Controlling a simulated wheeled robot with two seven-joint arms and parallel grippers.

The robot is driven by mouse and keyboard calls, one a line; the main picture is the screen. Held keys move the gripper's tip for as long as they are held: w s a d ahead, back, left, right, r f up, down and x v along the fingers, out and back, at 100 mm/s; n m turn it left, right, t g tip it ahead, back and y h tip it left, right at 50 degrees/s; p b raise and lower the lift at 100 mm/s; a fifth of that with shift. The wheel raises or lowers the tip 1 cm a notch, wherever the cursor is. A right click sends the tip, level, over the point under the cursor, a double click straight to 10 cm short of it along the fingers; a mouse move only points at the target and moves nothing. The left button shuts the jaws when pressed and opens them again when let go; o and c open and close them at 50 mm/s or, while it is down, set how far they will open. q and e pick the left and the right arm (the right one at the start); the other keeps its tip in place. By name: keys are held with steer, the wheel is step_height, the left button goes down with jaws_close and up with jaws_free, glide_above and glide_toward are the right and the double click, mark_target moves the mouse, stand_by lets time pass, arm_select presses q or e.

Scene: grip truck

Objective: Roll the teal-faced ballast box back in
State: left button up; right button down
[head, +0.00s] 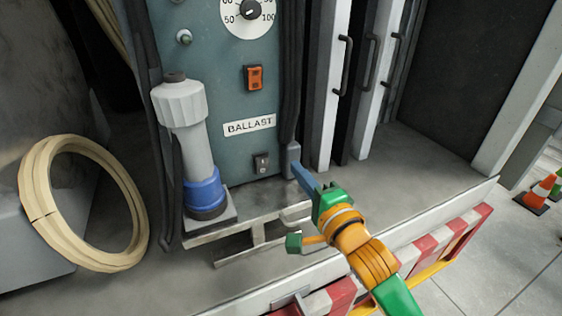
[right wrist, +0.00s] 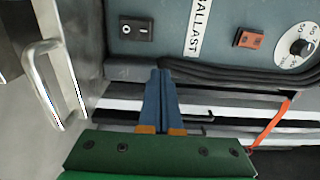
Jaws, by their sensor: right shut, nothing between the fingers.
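The teal-faced ballast box (head: 222,95) stands upright on the truck bed, with a BALLAST label, a dial, an orange rocker switch and a small dark switch. Its face also shows in the right wrist view (right wrist: 218,45). My right gripper (head: 300,170) is shut and empty, its blue fingers together at the lower right edge of the face. In the right wrist view the fingertips (right wrist: 160,74) reach the face's edge beside the black cables; I cannot tell whether they touch. My left gripper is not in view.
A grey and blue cylinder (head: 183,105) stands at the box's left front. A cream hose coil (head: 45,205) leans at left. White panels with dark handles (head: 343,65) stand at right. The bed right of them is clear.

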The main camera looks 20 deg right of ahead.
mark_target(276, 142)
steer(key=w+p, duration=0.3)
steer(key=w, duration=0.5)
steer(key=shift+r, duration=0.15)
steer(key=shift+w+a, duration=0.1)
steer(key=shift+w, duration=0.4)
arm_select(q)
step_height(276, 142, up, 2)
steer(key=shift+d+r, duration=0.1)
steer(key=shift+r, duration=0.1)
